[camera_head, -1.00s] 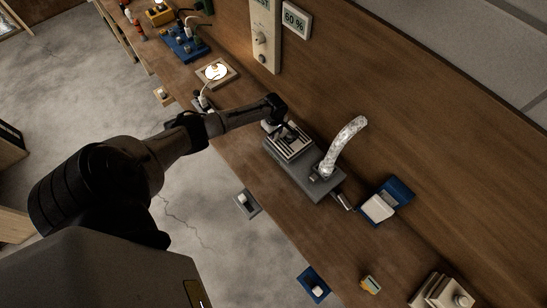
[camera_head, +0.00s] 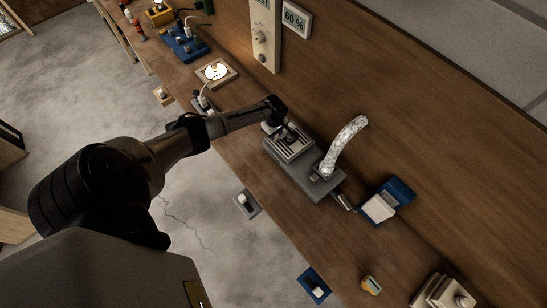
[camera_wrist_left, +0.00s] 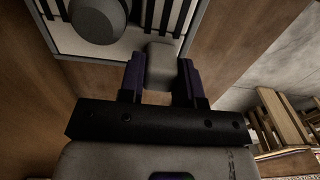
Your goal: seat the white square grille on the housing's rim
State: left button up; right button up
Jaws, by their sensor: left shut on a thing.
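The white square grille (camera_head: 293,146), with dark slots, lies at the upper-left end of the grey housing (camera_head: 311,181) in the head view. I cannot tell whether it is fully seated on the rim. My left gripper (camera_head: 283,130) is at the grille's far-left side. In the left wrist view, the gripper (camera_wrist_left: 160,78) is shut on a grey block-shaped grip at the grille's edge. The grille's pale frame (camera_wrist_left: 72,45), slots and a round grey knob (camera_wrist_left: 100,20) show just beyond the fingers. The housing's rim is hidden beneath the grille. My right gripper is not in view.
A silver flexible duct (camera_head: 345,143) rises from the housing. A blue box with a white block (camera_head: 379,208) stands to its right. A lit round lamp plate (camera_head: 216,71) and a wall controller (camera_head: 264,40) lie beyond the gripper. Bench wood near the front is partly clear.

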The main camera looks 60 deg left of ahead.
pick_arm(q)
jog(key=o, duration=1.1)
jog(key=shift+r, duration=0.2)
jog(key=shift+r+p, duration=0.55)
jog(key=shift+r, duration=6.1)
